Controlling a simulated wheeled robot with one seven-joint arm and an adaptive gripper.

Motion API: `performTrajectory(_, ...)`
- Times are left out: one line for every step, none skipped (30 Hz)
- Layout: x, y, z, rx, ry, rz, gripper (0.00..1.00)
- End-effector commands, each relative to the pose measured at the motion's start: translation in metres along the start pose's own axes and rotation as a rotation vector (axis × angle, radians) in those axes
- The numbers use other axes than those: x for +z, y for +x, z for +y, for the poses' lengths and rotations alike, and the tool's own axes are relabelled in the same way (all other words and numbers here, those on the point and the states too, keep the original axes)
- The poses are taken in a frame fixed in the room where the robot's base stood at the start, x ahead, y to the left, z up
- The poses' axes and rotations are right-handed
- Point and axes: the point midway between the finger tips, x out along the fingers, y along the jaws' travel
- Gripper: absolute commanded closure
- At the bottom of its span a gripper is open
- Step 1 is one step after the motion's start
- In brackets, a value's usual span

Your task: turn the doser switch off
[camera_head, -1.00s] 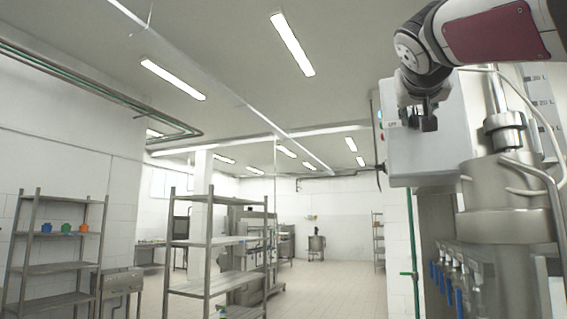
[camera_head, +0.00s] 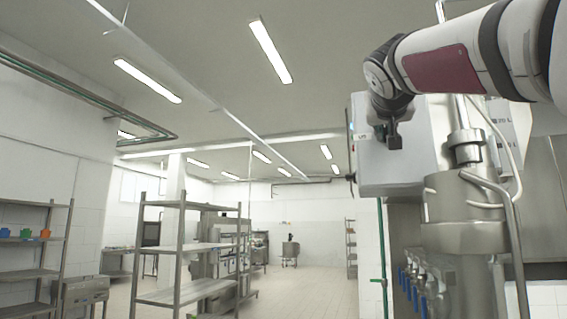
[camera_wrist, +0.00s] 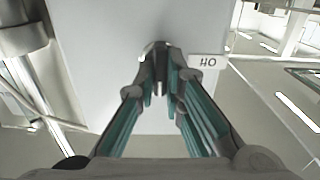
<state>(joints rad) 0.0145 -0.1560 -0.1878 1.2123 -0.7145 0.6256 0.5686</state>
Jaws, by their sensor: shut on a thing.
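The grey doser control box (camera_head: 412,170) hangs at the right of the head view. My gripper (camera_head: 393,138) is in front of its face. The wrist view shows the box face (camera_wrist: 105,40) filling the upper middle and a white label (camera_wrist: 207,62) just right of the fingertips. My gripper (camera_wrist: 160,68) has its teal-padded fingers closed together at the box face. It is shut on the doser switch, which is mostly hidden between the fingertips. I cannot read the switch's position.
A steel doser cylinder (camera_head: 465,205) with pipes stands right of and below the box. Blue-handled valves (camera_head: 415,290) are beneath it. A green pipe (camera_head: 382,260) runs up at the left of the machine. Metal shelves (camera_head: 185,255) stand further left, with open floor (camera_head: 300,290) between.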

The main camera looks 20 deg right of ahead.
Motion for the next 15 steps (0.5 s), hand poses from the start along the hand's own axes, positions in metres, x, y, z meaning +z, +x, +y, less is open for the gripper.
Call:
performTrajectory(-0.0001,-0.0002,0.0000,0.000,-0.011,0.000,1.00)
performTrajectory(-0.0001,-0.0002,0.0000,0.000,-0.020,0.000,1.00)
performTrajectory(-0.0002,-0.0002,0.0000,0.000,-0.033,0.000,1.00)
performTrajectory(-0.0002,-0.0003,0.0000,0.000,-0.046,0.000,1.00)
performTrajectory(-0.0002,-0.0003,0.0000,0.000,-0.060,0.000,1.00)
performTrajectory(-0.0003,-0.0004,0.0000,0.000,-0.082,0.000,1.00)
performTrajectory(-0.0004,-0.0004,0.0000,0.001,-0.100,0.000,1.00)
performTrajectory(-0.0004,-0.0005,0.0000,0.001,-0.120,0.000,1.00)
performTrajectory(-0.0005,-0.0006,-0.0001,0.001,-0.148,0.000,1.00)
performTrajectory(-0.0005,-0.0006,-0.0001,0.001,-0.172,0.000,1.00)
performTrajectory(-0.0006,-0.0007,-0.0003,0.001,-0.197,-0.001,1.00)
performTrajectory(-0.0006,-0.0008,-0.0005,0.001,-0.231,-0.001,1.00)
performTrajectory(-0.0007,-0.0008,-0.0007,0.001,-0.258,-0.001,1.00)
performTrajectory(-0.0006,-0.0009,-0.0009,0.000,-0.285,-0.001,1.00)
performTrajectory(-0.0005,-0.0009,-0.0010,0.000,-0.323,-0.001,1.00)
